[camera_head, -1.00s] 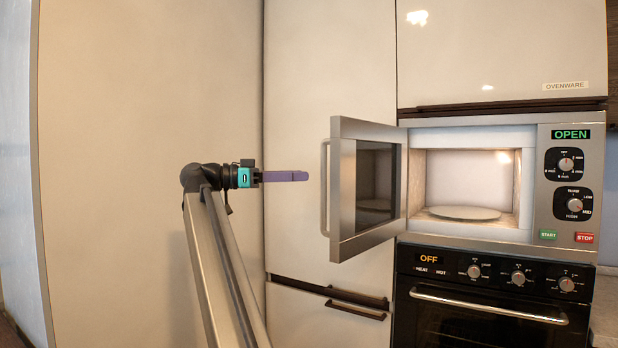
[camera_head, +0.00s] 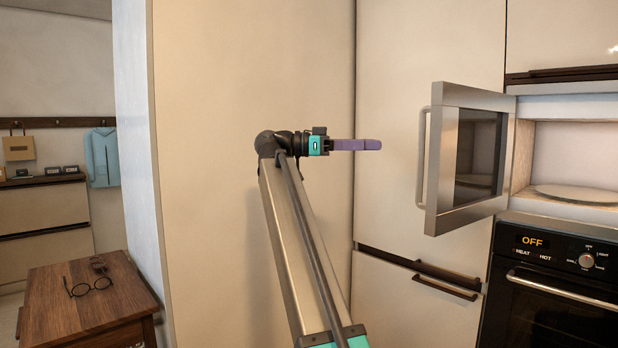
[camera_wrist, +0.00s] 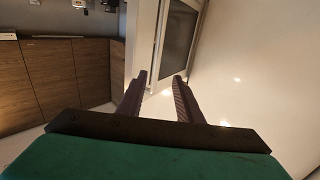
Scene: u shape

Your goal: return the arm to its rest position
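My gripper (camera_head: 368,144) is at the end of my raised arm, in front of the tall cream cabinet (camera_head: 245,110) and left of the open microwave door (camera_head: 478,150). In the head view its purple fingers point right, toward the door, with a gap between them and the door handle. In the wrist view the two fingers (camera_wrist: 160,82) stand apart with nothing between them. The microwave door also shows beyond the fingers in the wrist view (camera_wrist: 179,35).
The microwave (camera_head: 575,165) stands open with a plate (camera_head: 580,194) inside, above a black oven (camera_head: 560,290) whose display reads OFF. A wooden table (camera_head: 85,305) with glasses (camera_head: 90,286) is at lower left. Behind it are a drawer unit (camera_head: 45,220) and a hanging blue garment (camera_head: 102,157).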

